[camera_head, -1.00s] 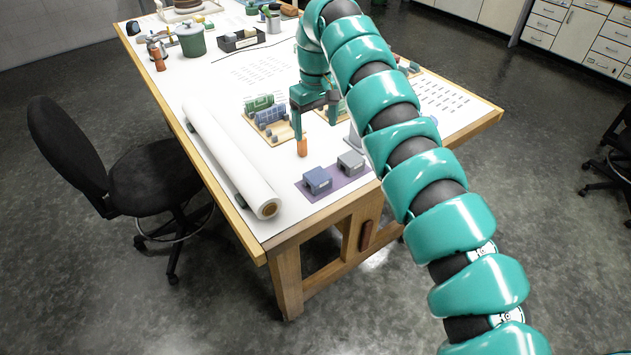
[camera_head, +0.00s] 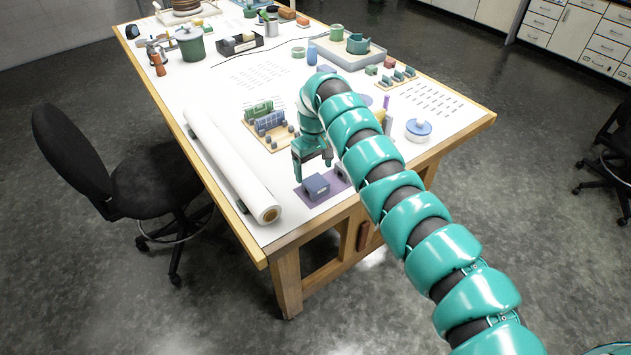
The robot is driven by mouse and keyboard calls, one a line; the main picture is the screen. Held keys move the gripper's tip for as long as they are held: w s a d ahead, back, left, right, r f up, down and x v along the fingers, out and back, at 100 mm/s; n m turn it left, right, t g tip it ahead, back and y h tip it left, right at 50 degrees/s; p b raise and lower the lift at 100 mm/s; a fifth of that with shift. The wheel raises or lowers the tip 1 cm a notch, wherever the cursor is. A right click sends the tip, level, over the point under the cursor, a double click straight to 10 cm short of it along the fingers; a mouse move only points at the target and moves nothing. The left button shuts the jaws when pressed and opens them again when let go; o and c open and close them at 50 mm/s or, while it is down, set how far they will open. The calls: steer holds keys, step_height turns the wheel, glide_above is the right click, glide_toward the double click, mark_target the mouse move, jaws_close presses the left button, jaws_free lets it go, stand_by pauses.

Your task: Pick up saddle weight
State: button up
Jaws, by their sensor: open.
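Two grey-blue blocks sit on a purple mat (camera_head: 301,197) near the table's front corner, and they look like saddle weights. The left block (camera_head: 316,187) is in clear view. The right block (camera_head: 341,172) is partly hidden by my gripper and arm. My gripper (camera_head: 313,171) is open, pointing down, just above and behind the blocks. Its fingers are apart and nothing shows between them. I cannot tell whether a finger touches a block.
A white paper roll (camera_head: 230,165) lies along the left edge. A wooden tray (camera_head: 272,143) with green and blue pieces and small pegs stands behind the mat. A white container with a blue lid (camera_head: 418,127) is to the right. My arm covers the table's right front.

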mark_target(315, 180)
steer(key=shift+s+d+f+p, duration=0.1)
steer(key=shift+s+f+p, duration=0.05)
steer(key=shift+f+p, duration=1.6)
steer(key=shift+f, duration=1.2)
steer(key=c, duration=1.3)
steer(key=shift+r, duration=0.1)
